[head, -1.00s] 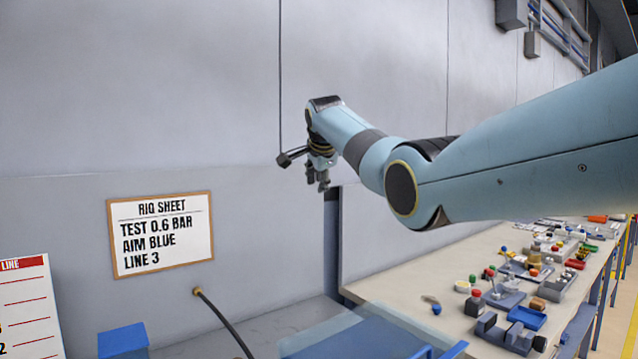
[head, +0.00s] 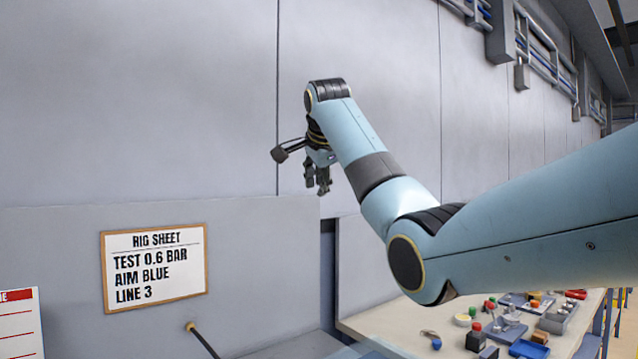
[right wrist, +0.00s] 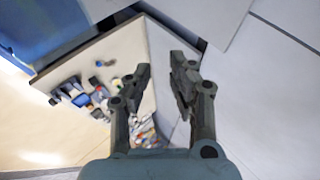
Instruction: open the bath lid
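My right gripper (head: 318,180) hangs in the air in front of the grey wall, pointing down. In the right wrist view its two fingers (right wrist: 161,66) stand apart with nothing between them, so it is open and empty. A pale blue see-through edge (head: 376,347), perhaps the bath lid, just shows at the bottom of the head view, well below the gripper. The rest of it is cut off by the frame, so I cannot tell how the lid stands. A blue surface (right wrist: 65,22) shows at the upper left of the right wrist view. My left gripper is not in view.
A framed rig sheet (head: 155,267) hangs on the wall, reading test 0.6 bar, aim blue, line 3. A dark hose (head: 203,341) comes from the wall below it. A workbench (head: 388,327) with several small parts stands at the lower right.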

